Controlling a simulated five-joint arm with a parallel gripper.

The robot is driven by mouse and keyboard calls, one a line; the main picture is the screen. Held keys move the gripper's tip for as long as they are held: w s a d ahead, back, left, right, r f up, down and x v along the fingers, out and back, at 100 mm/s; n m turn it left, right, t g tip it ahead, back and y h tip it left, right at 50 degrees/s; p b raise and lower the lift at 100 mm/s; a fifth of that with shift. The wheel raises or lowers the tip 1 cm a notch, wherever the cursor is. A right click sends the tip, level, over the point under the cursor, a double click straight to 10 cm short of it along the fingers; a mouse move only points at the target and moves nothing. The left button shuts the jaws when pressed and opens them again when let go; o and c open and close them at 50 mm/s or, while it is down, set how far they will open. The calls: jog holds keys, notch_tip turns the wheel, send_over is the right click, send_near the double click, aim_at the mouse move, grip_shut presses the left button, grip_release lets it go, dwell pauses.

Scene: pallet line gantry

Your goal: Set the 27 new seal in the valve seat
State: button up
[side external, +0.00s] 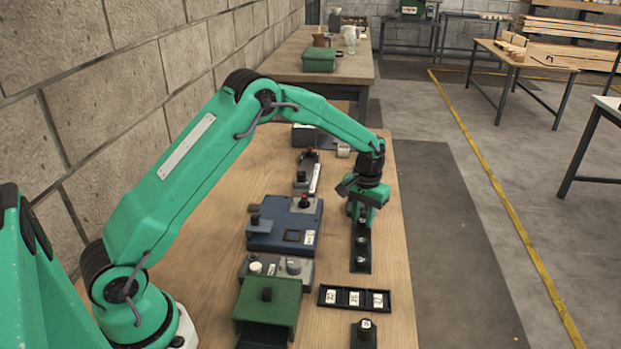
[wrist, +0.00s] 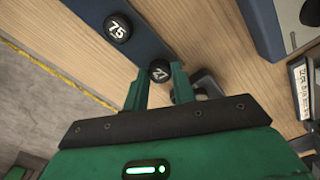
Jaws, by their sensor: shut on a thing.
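My gripper (wrist: 160,88) is shut on a small black round seal marked 27 (wrist: 160,69), held between its green fingertips. A black seal marked 75 (wrist: 118,28) sits on the dark blue strip (wrist: 148,42) beside it. In the side view my gripper (side external: 362,212) is low over the far end of this dark strip (side external: 361,266), which bears small dark pieces. Whether the held seal is clear of the strip I cannot tell. A blue block (side external: 268,240) with a square recess (side external: 292,236) and a white label stands left of my gripper. I cannot make out the valve seat for certain.
A black tray (side external: 326,296) with three white tags lies nearer the camera. A dark holder (side external: 357,335) is at the front. A green box (side external: 268,308) and a grey box with knobs (side external: 275,270) stand left. Bare wood (side external: 330,265) lies between block and strip.

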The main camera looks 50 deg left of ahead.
jog(key=shift+r, duration=2.6)
jog(key=s+a+r, duration=0.3)
jog(key=s+a, duration=0.1)
jog(key=s, duration=0.4)
send_over(293, 236)
jog(key=shift+r, duration=0.45)
jog(key=shift+f, duration=0.2)
jog(key=shift+f, duration=2.9)
jog(key=shift+f, duration=0.45)
